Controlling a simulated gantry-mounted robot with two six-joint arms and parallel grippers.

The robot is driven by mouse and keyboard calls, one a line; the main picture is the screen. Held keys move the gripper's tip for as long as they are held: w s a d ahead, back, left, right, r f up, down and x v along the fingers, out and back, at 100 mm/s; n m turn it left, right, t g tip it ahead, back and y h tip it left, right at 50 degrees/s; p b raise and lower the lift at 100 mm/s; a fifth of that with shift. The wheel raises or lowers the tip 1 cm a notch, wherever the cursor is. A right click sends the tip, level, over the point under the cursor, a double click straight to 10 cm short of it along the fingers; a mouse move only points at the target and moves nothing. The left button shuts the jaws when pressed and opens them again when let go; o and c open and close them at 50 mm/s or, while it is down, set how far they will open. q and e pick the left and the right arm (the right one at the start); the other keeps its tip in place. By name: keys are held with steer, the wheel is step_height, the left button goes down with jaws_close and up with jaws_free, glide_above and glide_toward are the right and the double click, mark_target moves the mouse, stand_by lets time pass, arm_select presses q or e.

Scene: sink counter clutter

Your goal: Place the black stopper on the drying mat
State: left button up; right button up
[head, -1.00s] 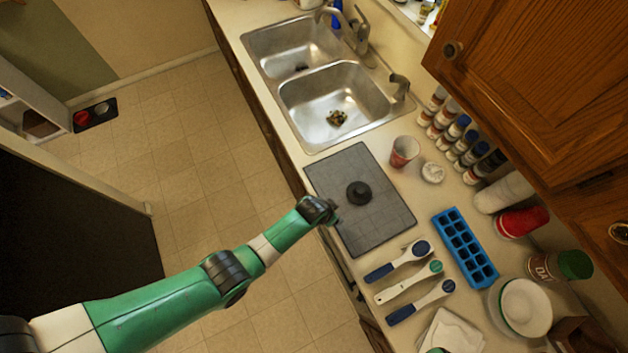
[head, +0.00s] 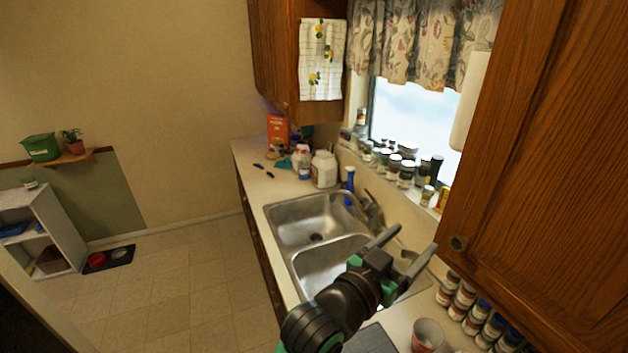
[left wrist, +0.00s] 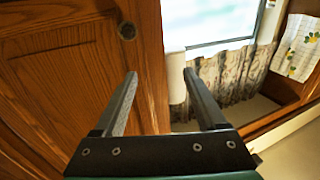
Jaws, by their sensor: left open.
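The grey drying mat (head: 372,341) shows only as a small part at the bottom edge of the head view, partly behind my left arm. The black stopper is not visible in either current view. My left gripper (head: 417,238) is raised in front of the sink in the head view, its two fingers apart with nothing between them. In the left wrist view the gripper (left wrist: 160,74) is open and empty, facing the cabinet and window. My right gripper is not in view.
The double steel sink (head: 300,222) lies behind my left gripper. A red-and-white cup (head: 427,335) and several spice bottles (head: 470,305) stand at the lower right. A wooden cabinet (head: 540,150) overhangs the right side. Jars and bottles line the windowsill.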

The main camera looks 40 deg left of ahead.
arm_select(q)
steer(key=s+a+r+t, duration=0.2)
steer(key=s+r+t, duration=0.2)
steer(key=s+r, duration=0.6)
steer(key=s+a+r+t, duration=0.1)
steer(key=s+r+t, duration=0.4)
steer(key=s+r, duration=0.5)
step_height(320, 180, up, 8)
steer(key=shift+s+a+f, duration=0.15)
steer(key=shift+s+a, duration=0.2)
